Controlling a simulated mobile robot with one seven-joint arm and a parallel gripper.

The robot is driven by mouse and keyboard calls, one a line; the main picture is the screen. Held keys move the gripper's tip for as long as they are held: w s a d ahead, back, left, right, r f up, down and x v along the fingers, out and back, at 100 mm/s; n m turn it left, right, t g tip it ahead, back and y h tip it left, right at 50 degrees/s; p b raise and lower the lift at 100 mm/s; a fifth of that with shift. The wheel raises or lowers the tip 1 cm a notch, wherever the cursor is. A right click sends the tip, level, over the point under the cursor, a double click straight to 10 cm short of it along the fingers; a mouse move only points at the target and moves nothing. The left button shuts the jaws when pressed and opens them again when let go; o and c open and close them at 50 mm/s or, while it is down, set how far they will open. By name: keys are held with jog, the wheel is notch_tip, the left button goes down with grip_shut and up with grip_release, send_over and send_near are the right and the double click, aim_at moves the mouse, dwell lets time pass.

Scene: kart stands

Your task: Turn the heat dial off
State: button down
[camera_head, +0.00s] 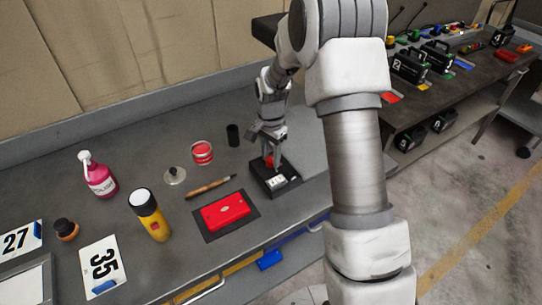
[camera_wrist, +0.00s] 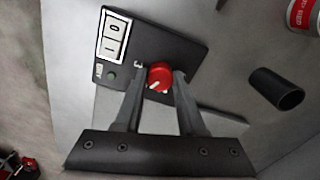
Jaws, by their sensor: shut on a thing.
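The heat dial is a red round knob (camera_wrist: 160,77) with a white pointer mark, on a black control box (camera_head: 259,182). In the wrist view the box (camera_wrist: 185,45) also carries a white 0/1 switch panel (camera_wrist: 114,37) and a small green light (camera_wrist: 111,75). My gripper (camera_wrist: 156,80) is shut on the red dial, one finger on each side of it. In the head view my gripper (camera_head: 270,157) reaches down onto the box, and the dial (camera_head: 271,163) shows only partly. The pointer's exact setting is hard to read.
Left of the box on the grey bench are a brown-handled tool (camera_head: 211,187), a red case (camera_head: 226,211), a red-and-white tin (camera_head: 202,152) and a yellow flashlight (camera_head: 149,214). A black cylinder (camera_head: 233,135) stands behind; it also shows in the wrist view (camera_wrist: 276,88).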

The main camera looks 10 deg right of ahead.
jog(key=shift+n, duration=0.3)
jog(key=n+b, duration=0.1)
jog(key=n, duration=0.3)
jog(key=shift+n, duration=0.4)
jog(key=n, duration=0.6)
jog(key=shift+n, duration=0.3)
jog(key=n, duration=0.6)
jog(key=shift+r, duration=0.1)
jog(key=n+p, duration=0.1)
jog(key=n, duration=0.4)
jog(key=shift+n, duration=0.3)
jog(key=shift+p, duration=0.3)
jog(key=c, duration=0.5)
grip_release()
